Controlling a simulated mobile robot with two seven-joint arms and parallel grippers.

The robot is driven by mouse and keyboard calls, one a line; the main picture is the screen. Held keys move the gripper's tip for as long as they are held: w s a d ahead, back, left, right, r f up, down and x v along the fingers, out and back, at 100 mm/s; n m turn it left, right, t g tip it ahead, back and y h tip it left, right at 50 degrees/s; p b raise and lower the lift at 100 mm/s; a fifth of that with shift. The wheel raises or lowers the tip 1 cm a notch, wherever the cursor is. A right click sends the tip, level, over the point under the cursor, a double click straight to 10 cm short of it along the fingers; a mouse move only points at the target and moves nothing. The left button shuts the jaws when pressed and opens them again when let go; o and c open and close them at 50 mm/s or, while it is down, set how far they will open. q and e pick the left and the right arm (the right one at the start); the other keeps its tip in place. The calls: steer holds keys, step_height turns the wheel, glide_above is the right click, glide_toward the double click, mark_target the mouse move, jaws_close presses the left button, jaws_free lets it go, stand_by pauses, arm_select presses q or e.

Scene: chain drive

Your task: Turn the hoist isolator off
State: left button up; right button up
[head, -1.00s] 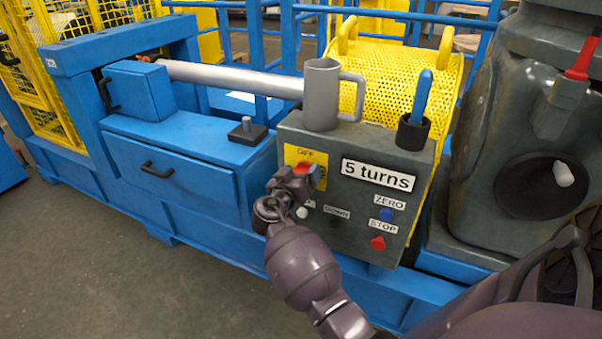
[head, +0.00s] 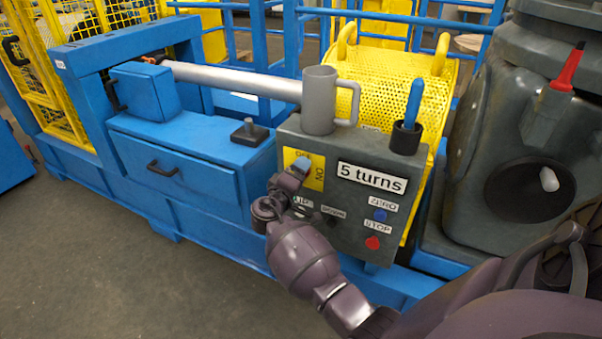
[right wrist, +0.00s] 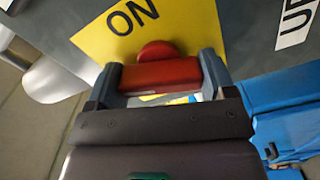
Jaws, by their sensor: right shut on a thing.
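The hoist isolator has a red handle (right wrist: 160,75) on a yellow plate (head: 315,172) marked OFF at the top and ON at the right. The plate is on the upper left of the grey control box (head: 290,130). My right gripper (right wrist: 160,70) is shut on the red handle, with one finger at each end of it in the right wrist view. In the head view my right gripper (head: 299,168) hides the handle, so its exact angle is hard to tell there. My left gripper is not in view.
The box also bears a "5 turns" display (head: 372,178), a blue ZERO button (head: 380,215) and a red STOP button (head: 372,243). A grey mug (head: 319,105) and a black cup (head: 406,137) with a blue-handled tool (head: 414,100) stand on top.

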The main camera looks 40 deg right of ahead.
steer(key=shift+r+n, duration=0.15)
steer(key=shift+n, duration=0.55)
arm_select(q)
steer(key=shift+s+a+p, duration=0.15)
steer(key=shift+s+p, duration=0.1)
steer(key=shift+p, duration=0.25)
arm_select(e)
steer(key=shift+n, duration=0.9)
steer(key=shift+f+n, duration=0.25)
steer(key=shift+n, duration=0.05)
steer(key=o, duration=0.9)
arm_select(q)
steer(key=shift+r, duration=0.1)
arm_select(e)
steer(key=shift+s+a+r, duration=0.1)
steer(key=shift+s+a, duration=0.1)
steer(key=shift+a, duration=0.35)
arm_select(q)
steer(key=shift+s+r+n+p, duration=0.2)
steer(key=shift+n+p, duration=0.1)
steer(key=shift+p, duration=0.25)
arm_select(e)
steer(key=v, duration=0.9)
steer(key=shift+s+a, duration=0.2)
steer(key=shift+a, duration=0.15)
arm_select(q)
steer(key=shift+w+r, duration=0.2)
